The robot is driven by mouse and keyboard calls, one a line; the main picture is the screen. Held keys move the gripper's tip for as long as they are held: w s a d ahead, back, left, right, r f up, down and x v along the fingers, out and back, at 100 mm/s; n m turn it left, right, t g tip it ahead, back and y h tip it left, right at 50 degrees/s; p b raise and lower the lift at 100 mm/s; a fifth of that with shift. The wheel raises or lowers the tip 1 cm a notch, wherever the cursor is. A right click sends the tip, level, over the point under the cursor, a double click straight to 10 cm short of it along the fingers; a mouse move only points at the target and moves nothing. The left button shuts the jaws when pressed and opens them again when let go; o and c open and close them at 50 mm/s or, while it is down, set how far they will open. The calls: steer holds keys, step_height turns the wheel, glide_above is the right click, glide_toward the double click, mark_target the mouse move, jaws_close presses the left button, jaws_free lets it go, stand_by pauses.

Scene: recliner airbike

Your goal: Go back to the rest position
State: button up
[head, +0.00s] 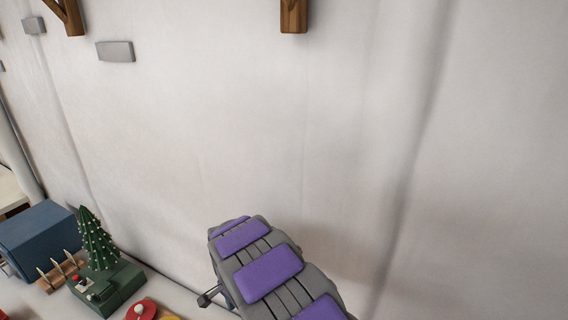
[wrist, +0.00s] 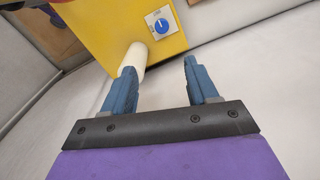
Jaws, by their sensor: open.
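My gripper (wrist: 158,85) shows in the wrist view with its two blue fingers spread apart. It is open and nothing is between the fingers. A yellow box (wrist: 110,30) with a blue dial (wrist: 161,25) lies beyond the fingers. A pale cylinder (wrist: 132,60) sits at the box's lower edge, close beside the left finger; I cannot tell whether they touch. In the head view my arm (head: 270,272), grey with purple panels, reaches up from the bottom edge. The gripper itself is not visible there.
A pale wall (head: 250,130) fills the background; wooden brackets (head: 293,15) hang at the top.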

steer(key=s+d+r+n, duration=0.1)
steer(key=s+d+r, duration=0.2)
steer(key=d+r, duration=0.3)
steer(key=s+d+r+n+b, duration=0.1)
steer(key=s+d+r, duration=0.25)
steer(key=d, duration=0.45)
steer(key=s+d+r+n, duration=0.1)
steer(key=s+d+r, duration=0.2)
steer(key=d+r, duration=0.25)
steer(key=s+d+r+n+g, duration=0.1)
steer(key=s+d, duration=0.4)
steer(key=s, duration=0.7)
steer(key=s+d+r+n+b, duration=0.1)
steer(key=s+d+n, duration=0.2)
steer(key=s, duration=0.8)
steer(key=shift+s+d+n+g, duration=0.3)
steer(key=shift+s+d+g, duration=0.1)
steer(key=shift+d, duration=0.75)
